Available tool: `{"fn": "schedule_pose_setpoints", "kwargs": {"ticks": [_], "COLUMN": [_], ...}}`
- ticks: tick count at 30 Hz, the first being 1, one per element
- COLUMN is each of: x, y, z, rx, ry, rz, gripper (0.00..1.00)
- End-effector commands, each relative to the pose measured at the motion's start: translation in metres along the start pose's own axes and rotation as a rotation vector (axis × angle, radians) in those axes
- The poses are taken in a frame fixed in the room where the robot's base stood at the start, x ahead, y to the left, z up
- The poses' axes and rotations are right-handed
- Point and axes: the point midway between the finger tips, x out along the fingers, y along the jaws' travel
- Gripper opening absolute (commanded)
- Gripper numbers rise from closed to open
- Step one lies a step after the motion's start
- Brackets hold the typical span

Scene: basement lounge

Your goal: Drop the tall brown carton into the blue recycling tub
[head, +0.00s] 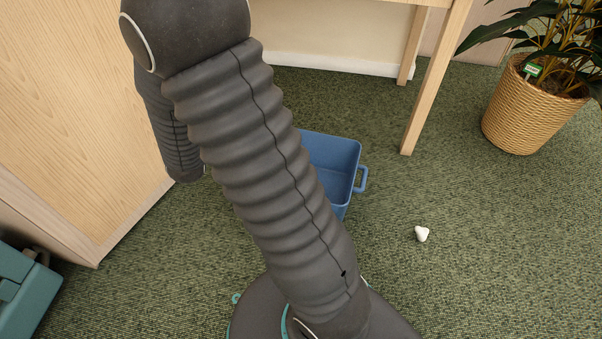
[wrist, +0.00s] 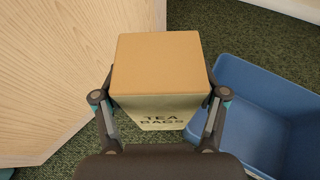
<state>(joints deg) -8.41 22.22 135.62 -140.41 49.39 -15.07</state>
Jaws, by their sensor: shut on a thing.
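In the wrist view my gripper (wrist: 160,108) is shut on a tall brown carton (wrist: 157,62), with one finger on each side of it. The carton has a plain brown face and a pale face printed "TEA BAGS". The blue recycling tub (wrist: 292,92) stands on the floor to the right of the carton and looks empty where it shows. In the head view the tub (head: 352,172) is partly hidden behind my arm. My gripper and the carton are hidden in the head view.
A wooden cabinet (head: 70,110) stands left of the tub. A wooden table leg (head: 426,90) is behind it to the right. A small white object (head: 421,234) lies on the green carpet. A potted plant (head: 532,110) stands at the right, a teal case (head: 22,292) at the lower left.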

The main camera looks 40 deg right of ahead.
Motion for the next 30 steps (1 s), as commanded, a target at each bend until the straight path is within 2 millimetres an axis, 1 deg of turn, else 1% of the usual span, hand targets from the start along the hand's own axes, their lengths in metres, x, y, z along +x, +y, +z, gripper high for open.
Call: {"fn": "schedule_pose_setpoints", "kwargs": {"ticks": [1, 2, 5, 6, 8, 9, 11, 12, 15, 18, 21, 24, 27, 30], "x": [0.009, 0.016, 0.039, 0.048, 0.058, 0.063, 0.068, 0.069, 0.067, 0.059, 0.050, 0.043, 0.040, 0.040], "y": [-0.012, -0.022, -0.064, -0.084, -0.114, -0.134, -0.165, -0.186, -0.232, -0.265, -0.287, -0.299, -0.305, -0.306], "z": [0.009, 0.012, 0.021, 0.023, 0.023, 0.022, 0.018, 0.013, -0.002, -0.020, -0.037, -0.050, -0.057, -0.062], "rx": [0.024, 0.041, 0.114, 0.145, 0.193, 0.227, 0.277, 0.313, 0.398, 0.471, 0.528, 0.567, 0.587, 0.593], "ry": [0.001, 0.002, 0.003, 0.002, 0.003, 0.003, 0.003, 0.003, 0.003, 0.003, 0.002, 0.001, 0.001, 0.000], "rz": [-0.057, -0.100, -0.275, -0.353, -0.473, -0.555, -0.681, -0.767, -0.974, -1.150, -1.286, -1.376, -1.422, -1.436], "gripper": [0.43, 0.43, 0.43, 0.43, 0.43, 0.43, 0.43, 0.43, 0.43, 0.43, 0.43, 0.43, 0.43, 0.43]}}
